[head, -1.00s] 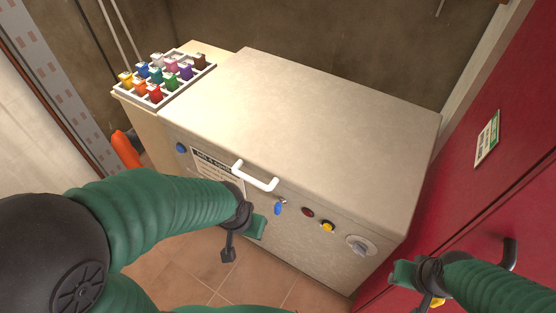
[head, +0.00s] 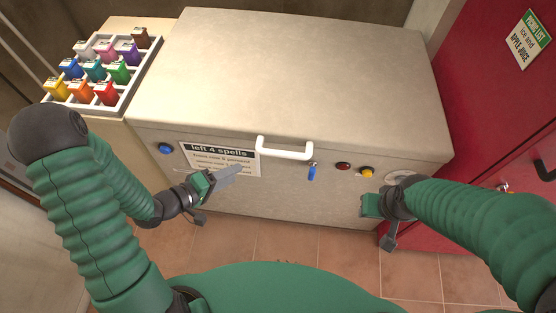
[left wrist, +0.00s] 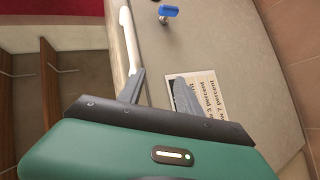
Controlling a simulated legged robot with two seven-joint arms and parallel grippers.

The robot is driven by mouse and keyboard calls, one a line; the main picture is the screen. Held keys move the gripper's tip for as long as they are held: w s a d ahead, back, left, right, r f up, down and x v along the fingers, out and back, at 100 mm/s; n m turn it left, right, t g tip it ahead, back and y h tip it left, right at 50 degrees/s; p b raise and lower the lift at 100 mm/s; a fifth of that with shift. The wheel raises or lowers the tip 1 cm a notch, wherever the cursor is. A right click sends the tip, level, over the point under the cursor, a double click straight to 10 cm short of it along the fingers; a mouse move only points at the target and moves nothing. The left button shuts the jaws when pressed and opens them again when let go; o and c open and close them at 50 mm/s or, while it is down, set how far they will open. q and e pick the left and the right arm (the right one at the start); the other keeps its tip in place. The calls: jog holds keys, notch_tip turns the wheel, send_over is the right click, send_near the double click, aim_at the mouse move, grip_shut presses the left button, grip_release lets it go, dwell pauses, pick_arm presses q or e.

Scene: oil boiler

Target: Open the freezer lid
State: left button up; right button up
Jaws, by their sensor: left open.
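The freezer (head: 280,70) is a beige chest with its lid (head: 300,60) closed. A white handle (head: 284,151) sits at the lid's front edge and also shows in the left wrist view (left wrist: 128,40). My left gripper (head: 228,178) is open and empty, left of and slightly below the handle, in front of the label. In the left wrist view its fingers (left wrist: 160,92) are spread, with the handle near the left fingertip but not between them. My right gripper (head: 380,218) is low before the freezer's right front; its fingers are largely hidden.
A white rack (head: 122,97) of coloured containers stands left of the freezer. The front panel has a blue lever (head: 311,172), a red button (head: 343,166) and a yellow button (head: 367,172). A red cabinet (head: 480,110) bounds the right side. The lid top is bare.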

pick_arm(q)
jog(key=s+d+r+n+t+h, duration=0.1)
jog(key=s+d+r+n+h, duration=0.15)
jog(key=d, duration=0.25)
jog(key=h+b, duration=0.1)
send_near(285, 156)
jog(key=w+d+f, duration=0.2)
jog(key=w, duration=0.1)
jog(key=x, duration=0.5)
jog(key=r+x, duration=0.1)
jog(key=x, duration=0.1)
jog(key=shift+d+b, duration=0.4)
jog(key=shift+d, duration=0.05)
jog(key=shift+a, duration=0.6)
jog(key=shift+c, duration=0.5)
jog(key=shift+a+f, duration=0.1)
jog(key=shift+c, duration=2.5)
jog(key=shift+s+d, duration=0.1)
jog(key=shift+d, duration=0.25)
grip_shut()
pick_arm(e)
jog(key=d+f, duration=0.2)
jog(key=f, duration=0.1)
jog(key=shift+s, duration=0.1)
pick_arm(q)
jog(key=shift+s+f, duration=0.1)
jog(key=shift+s, duration=0.05)
